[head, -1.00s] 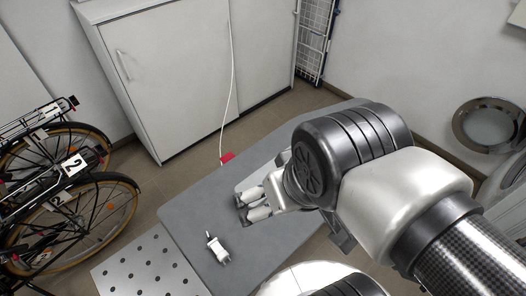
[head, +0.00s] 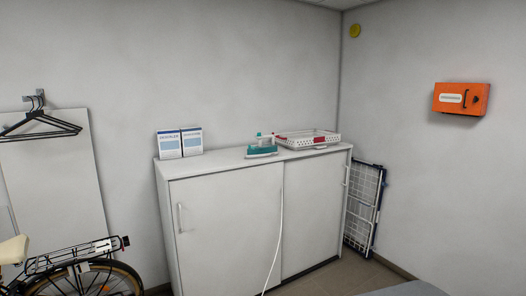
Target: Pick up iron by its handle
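A teal and white iron (head: 262,149) stands on top of a white sliding-door cabinet (head: 228,215), near the front edge and a little right of its middle. Its handle is on the upper side; fine detail is too small to tell. A white cord hangs from the iron's area down the cabinet front. My gripper and arm are not in view now, so I cannot see what the gripper holds.
A white perforated basket (head: 308,139) with red parts sits just right of the iron. Two white and blue boxes (head: 180,142) stand at the cabinet's left end. A bicycle (head: 75,275) is at the lower left, and a folded rack (head: 364,207) stands right of the cabinet.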

